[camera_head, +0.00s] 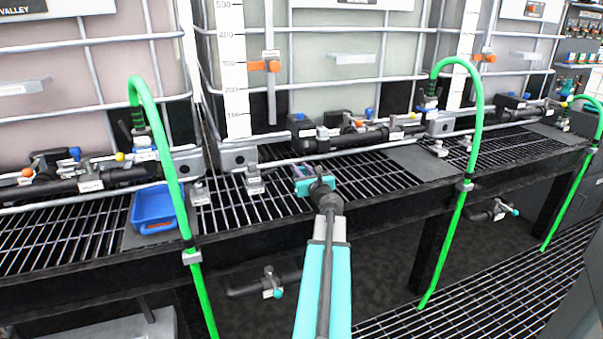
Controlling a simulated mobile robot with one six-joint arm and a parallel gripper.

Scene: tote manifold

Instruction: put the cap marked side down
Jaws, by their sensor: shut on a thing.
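My gripper (316,183) is at the end of my teal and grey arm, low over the grating shelf in the middle of the camera_head view. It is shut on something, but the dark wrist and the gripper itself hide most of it. I take the held thing to be the cap, though I cannot make out its shape, its mark or which side faces down. No other loose cap can be told apart on the shelf.
A blue tray (153,222) sits on the shelf at left. Green hoses (471,140) arch over the shelf's front edge at left and right. Black valves and pipes (372,133) run along the caged totes behind. A grey plate (425,163) lies bare right of my gripper.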

